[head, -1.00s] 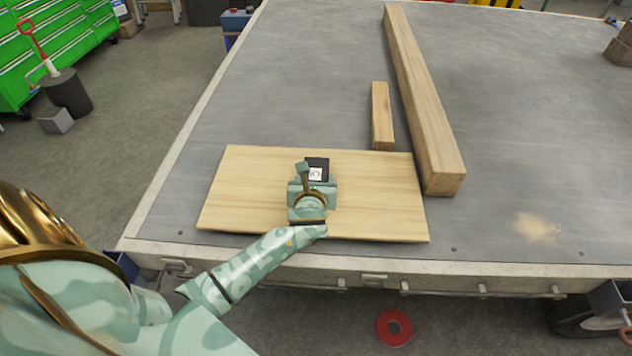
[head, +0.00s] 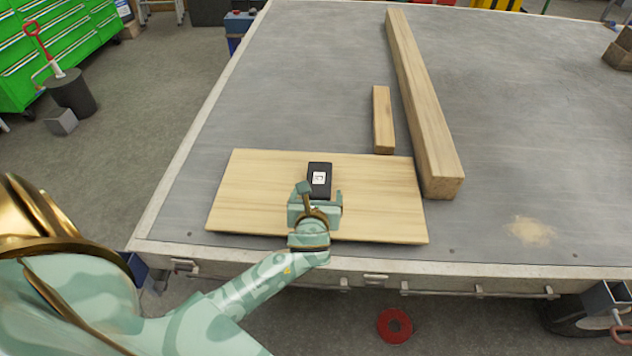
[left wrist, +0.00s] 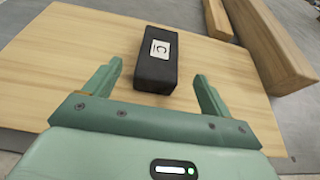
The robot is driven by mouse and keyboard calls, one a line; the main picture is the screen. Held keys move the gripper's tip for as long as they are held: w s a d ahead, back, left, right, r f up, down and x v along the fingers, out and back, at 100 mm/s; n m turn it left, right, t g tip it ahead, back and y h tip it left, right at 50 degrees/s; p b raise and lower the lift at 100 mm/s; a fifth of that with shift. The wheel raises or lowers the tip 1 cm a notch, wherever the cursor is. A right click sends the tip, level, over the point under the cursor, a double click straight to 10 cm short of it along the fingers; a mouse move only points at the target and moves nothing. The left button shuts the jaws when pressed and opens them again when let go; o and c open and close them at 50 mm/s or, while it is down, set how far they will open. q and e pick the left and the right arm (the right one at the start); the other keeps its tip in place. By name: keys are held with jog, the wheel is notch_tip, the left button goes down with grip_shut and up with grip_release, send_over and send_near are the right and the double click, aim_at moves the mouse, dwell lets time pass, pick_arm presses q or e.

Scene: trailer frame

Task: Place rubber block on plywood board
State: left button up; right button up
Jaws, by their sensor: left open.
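The black rubber block (head: 319,181) with a white label lies on the plywood board (head: 250,190). In the left wrist view the block (left wrist: 156,72) rests on the board (left wrist: 60,60), just beyond and between my left fingertips. My left gripper (head: 316,197) is open, and it also shows in the left wrist view (left wrist: 155,80) with both fingers apart from the block. The gripper sits over the near half of the board, on the near side of the block. My right gripper is in no view.
A short wooden piece (head: 382,120) and a long beam (head: 425,105) lie right of and behind the board on the grey trailer deck (head: 290,80). Sawdust (head: 530,231) lies at the right. The deck left of the board is clear.

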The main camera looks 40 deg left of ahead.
pick_arm(q)
jog(key=p+v, duration=0.1)
jog(key=v, duration=0.3)
jog(key=shift+s+r, duration=0.1)
jog(key=shift+s+d, duration=0.15)
jog(key=shift+s, duration=0.05)
